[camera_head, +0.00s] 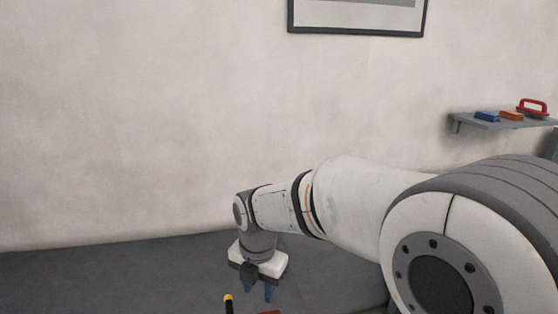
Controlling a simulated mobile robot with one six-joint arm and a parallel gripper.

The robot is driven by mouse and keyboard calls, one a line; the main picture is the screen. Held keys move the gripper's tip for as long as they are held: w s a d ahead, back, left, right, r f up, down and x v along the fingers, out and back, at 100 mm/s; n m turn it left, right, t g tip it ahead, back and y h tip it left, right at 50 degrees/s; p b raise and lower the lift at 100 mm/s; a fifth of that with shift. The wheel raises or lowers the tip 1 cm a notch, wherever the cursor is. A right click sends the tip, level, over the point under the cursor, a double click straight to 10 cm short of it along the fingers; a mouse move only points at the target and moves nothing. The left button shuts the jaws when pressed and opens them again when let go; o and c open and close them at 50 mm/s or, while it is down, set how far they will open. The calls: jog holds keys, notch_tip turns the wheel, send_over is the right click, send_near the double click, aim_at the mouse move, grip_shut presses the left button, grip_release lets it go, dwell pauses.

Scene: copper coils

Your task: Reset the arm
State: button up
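My white arm reaches in from the right of the head view. My gripper (258,293) hangs at its end and points down over a dark grey surface (110,280). The gripper is open and looks empty. No copper coil shows in this view.
A dark upright thing with a yellow top (228,298) stands at the bottom edge, left of my gripper. Part of a red thing (268,312) shows beside it, mostly cut off. A wall shelf (487,124) at the right holds blue, orange and red items. A framed picture (358,33) hangs above.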

jog(key=s+d+r+m+t, duration=0.1)
jog(key=s+d+m, duration=0.5)
jog(key=d+m, duration=0.4)
jog(key=s+d+r+m+t+b, duration=0.1)
jog(key=s+d+m, duration=0.6)
jog(key=m, duration=1.4)
jog(key=d, duration=0.2)
jog(key=shift+s+d+t+b, duration=0.2)
jog(key=shift+d+t+b, duration=0.1)
jog(key=shift+d, duration=0.1)
